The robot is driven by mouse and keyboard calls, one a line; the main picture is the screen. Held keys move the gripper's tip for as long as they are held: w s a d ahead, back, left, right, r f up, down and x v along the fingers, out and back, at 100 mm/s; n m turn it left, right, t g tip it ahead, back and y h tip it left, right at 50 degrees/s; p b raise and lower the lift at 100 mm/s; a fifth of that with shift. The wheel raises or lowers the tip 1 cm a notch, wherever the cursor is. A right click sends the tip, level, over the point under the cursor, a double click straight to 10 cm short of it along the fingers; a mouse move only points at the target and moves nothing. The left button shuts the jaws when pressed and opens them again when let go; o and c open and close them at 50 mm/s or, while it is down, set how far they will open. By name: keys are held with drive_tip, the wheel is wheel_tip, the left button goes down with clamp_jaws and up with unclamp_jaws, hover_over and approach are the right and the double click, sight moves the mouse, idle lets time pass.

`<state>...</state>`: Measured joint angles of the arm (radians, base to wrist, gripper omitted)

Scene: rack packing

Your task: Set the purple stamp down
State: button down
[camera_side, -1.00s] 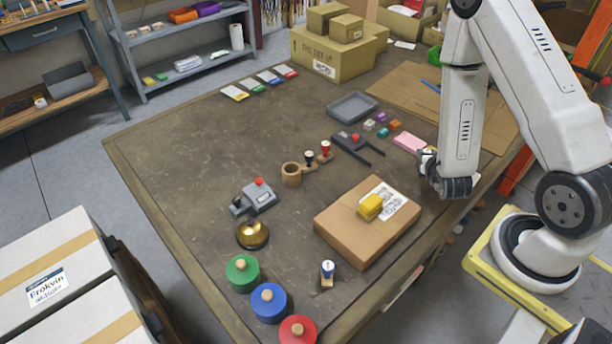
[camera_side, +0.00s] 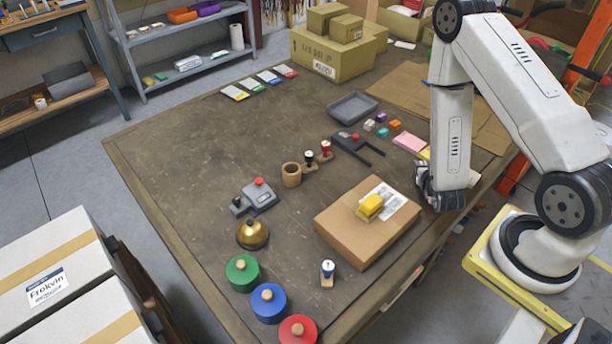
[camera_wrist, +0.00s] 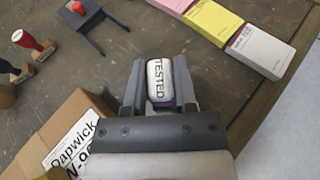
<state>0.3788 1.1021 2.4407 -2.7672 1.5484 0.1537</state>
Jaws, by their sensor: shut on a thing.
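The stamp (camera_wrist: 158,82) is between the fingers of my gripper (camera_wrist: 160,90) in the wrist view. Its pale face reads "TESTED", and a thin purple edge shows at its lower end. My gripper is shut on it. In the side view my gripper (camera_side: 428,190) is low over the right side of the table, just right of the cardboard box. The stamp cannot be made out there. Whether the stamp touches the table cannot be told.
Pink (camera_wrist: 216,20), yellow and grey-white pads lie beyond my gripper. A black fork-shaped tool (camera_side: 358,148) and standing stamps (camera_side: 325,150) are left. Bare table lies between.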

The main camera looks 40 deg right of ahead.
drive_tip(key=shift+f, duration=1.95)
drive_tip(key=shift+f, duration=0.1)
drive_tip(key=shift+c, duration=2)
unclamp_jaws()
drive_tip(key=shift+v, duration=3.85)
drive_tip(key=shift+d, duration=0.1)
